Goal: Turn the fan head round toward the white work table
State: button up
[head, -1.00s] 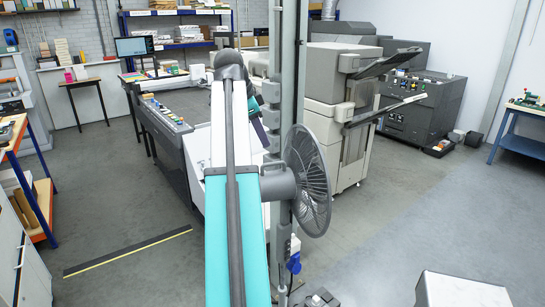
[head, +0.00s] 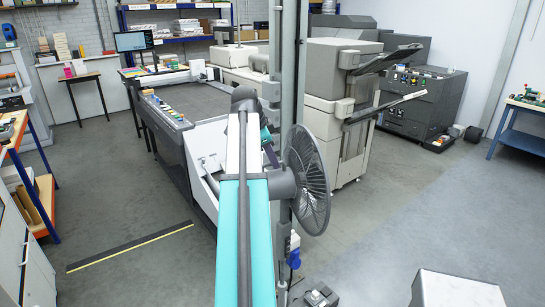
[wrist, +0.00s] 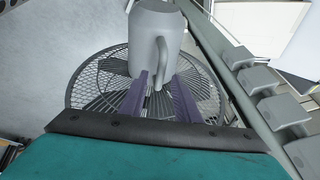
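The fan head has a dark round wire cage (head: 308,178) and a grey motor housing (head: 282,184). It sits on a grey post, with the cage facing right in the head view. In the wrist view the housing (wrist: 155,38) is upper middle, with the cage (wrist: 88,82) beyond it. My gripper (wrist: 161,76) shows two purple fingers, spread apart beneath the housing. A narrow grey part of the housing reaches down between their tips; contact cannot be told. A white-topped block (head: 460,290), possibly the white work table, is at bottom right.
The tall grey post (head: 288,75) stands close to my arm. A long grey machine (head: 165,135) lies left of it, and a large printer (head: 335,100) stands behind the fan. A row of grey blocks (wrist: 270,95) is at right in the wrist view. Open floor (head: 400,225) lies right.

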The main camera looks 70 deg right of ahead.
jog(key=shift+f, duration=0.2)
grip_shut()
